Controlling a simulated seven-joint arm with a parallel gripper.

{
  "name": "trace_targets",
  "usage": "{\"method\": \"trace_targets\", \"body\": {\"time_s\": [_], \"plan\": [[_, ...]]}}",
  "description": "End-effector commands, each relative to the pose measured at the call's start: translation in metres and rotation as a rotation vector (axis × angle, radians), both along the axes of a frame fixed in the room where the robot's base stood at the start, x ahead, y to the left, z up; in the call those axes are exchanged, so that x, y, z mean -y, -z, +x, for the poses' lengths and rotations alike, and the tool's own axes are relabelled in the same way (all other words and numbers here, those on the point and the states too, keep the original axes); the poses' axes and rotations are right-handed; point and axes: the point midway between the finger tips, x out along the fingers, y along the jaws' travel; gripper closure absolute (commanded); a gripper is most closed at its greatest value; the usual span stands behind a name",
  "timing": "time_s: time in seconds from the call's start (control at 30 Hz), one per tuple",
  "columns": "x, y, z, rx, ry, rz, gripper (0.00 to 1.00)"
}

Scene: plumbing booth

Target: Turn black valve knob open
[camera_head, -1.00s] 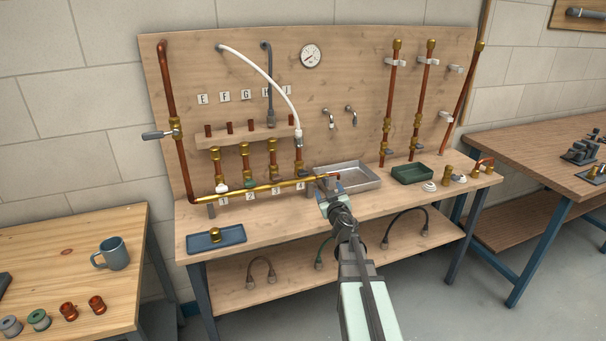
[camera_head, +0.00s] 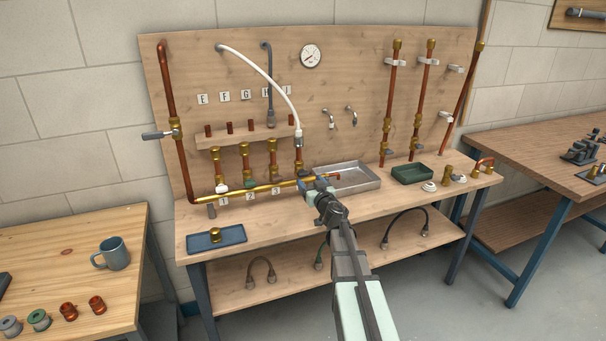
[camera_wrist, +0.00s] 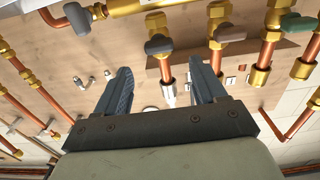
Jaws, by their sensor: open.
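A brass manifold (camera_head: 250,191) runs along the back of the bench with several knobbed valves above it. The wrist view shows a dark grey-black knob (camera_wrist: 158,45) between and beyond my fingertips, a grey-brown knob (camera_wrist: 228,37) to its right, and a green knob (camera_wrist: 298,23) further right. A dark lever (camera_wrist: 76,18) sits near the manifold's end. My gripper (camera_wrist: 160,66) is open and empty. In the head view my gripper (camera_head: 308,182) is at the manifold's right part and hides the fourth valve.
A white hose (camera_head: 262,72) arches down to the rightmost riser. A blue tray (camera_head: 205,243) holds a brass fitting at the front left. The bench front between is clear.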

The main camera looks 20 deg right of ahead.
Motion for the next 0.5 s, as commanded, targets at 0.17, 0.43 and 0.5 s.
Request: {"method": "trace_targets", "body": {"time_s": [0.17, 0.43, 0.5], "plan": [[0.001, 0.0, 0.037, 0.0, 0.0, 0.0, 0.3], [0.001, 0.0, 0.073, 0.0, 0.001, -0.001, 0.3], [0.0, 0.0, 0.077, 0.0, 0.001, -0.001, 0.3]]}}
